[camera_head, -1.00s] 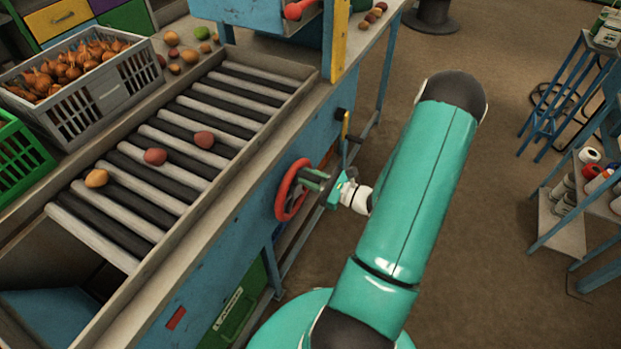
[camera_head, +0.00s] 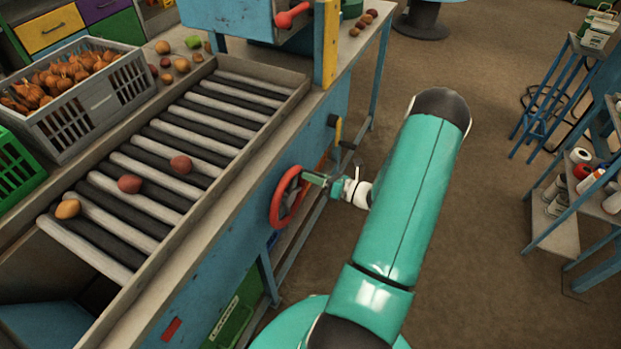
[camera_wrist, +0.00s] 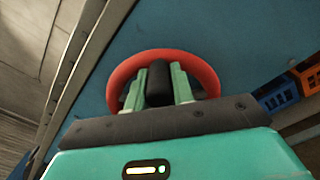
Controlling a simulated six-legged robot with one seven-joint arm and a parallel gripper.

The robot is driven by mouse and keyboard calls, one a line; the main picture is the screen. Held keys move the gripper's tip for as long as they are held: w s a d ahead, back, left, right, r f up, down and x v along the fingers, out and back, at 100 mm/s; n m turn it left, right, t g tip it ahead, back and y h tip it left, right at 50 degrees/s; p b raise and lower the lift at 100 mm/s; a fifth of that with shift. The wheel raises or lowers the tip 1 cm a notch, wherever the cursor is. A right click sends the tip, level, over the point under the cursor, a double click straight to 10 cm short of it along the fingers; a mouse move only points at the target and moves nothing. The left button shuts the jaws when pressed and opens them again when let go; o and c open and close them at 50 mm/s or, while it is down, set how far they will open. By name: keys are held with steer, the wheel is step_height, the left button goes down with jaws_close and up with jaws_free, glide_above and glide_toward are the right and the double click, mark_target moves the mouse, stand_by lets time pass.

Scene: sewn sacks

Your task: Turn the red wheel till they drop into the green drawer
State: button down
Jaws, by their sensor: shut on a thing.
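The red wheel (camera_head: 287,197) stands on the blue side of the machine. It also shows in the wrist view (camera_wrist: 126,72). My gripper (camera_head: 316,179) is at its upper right side. In the wrist view my two green fingers (camera_wrist: 160,76) are shut on the wheel's black handle knob (camera_wrist: 159,88). Three roundish vegetables lie on the rollers: a yellow-orange one (camera_head: 67,209) near the lower left end, a reddish one (camera_head: 130,184), and another reddish one (camera_head: 181,164). The green drawer (camera_head: 228,318) is low under the machine, partly hidden, its inside unseen.
A grey crate of onions (camera_head: 95,112) and a green crate (camera_head: 18,172) stand left of the roller bed (camera_head: 293,83). A blue rack (camera_head: 560,238) with bottles stands at the right. The floor between is clear.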

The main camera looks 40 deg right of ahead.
mark_target(299, 203)
steer(key=f+m, duration=0.3)
steer(key=m, duration=0.1)
steer(key=d+f+m, duration=0.1)
steer(key=f+m, duration=0.2)
steer(key=m, duration=0.1)
steer(key=d+f+m, duration=0.1)
steer(key=f+m, duration=0.2)
steer(key=m, duration=0.1)
steer(key=shift+w+d+m, duration=0.1)
steer(key=shift+w+m, duration=0.25)
steer(key=shift+m, duration=0.05)
steer(key=shift+s+a+f+m, duration=0.2)
steer(key=shift+a+f+m, duration=0.5)
steer(key=shift+m, duration=0.4)
steer(key=shift+s+a+f+m, duration=0.25)
steer(key=shift+a+f+m, duration=0.25)
steer(key=shift+f+m, duration=0.55)
steer(key=shift+s+a+f+m, duration=0.2)
steer(key=shift+a+f+m, duration=0.45)
steer(key=shift+m, duration=0.5)
steer(key=c, duration=1.2)
jaws_free()
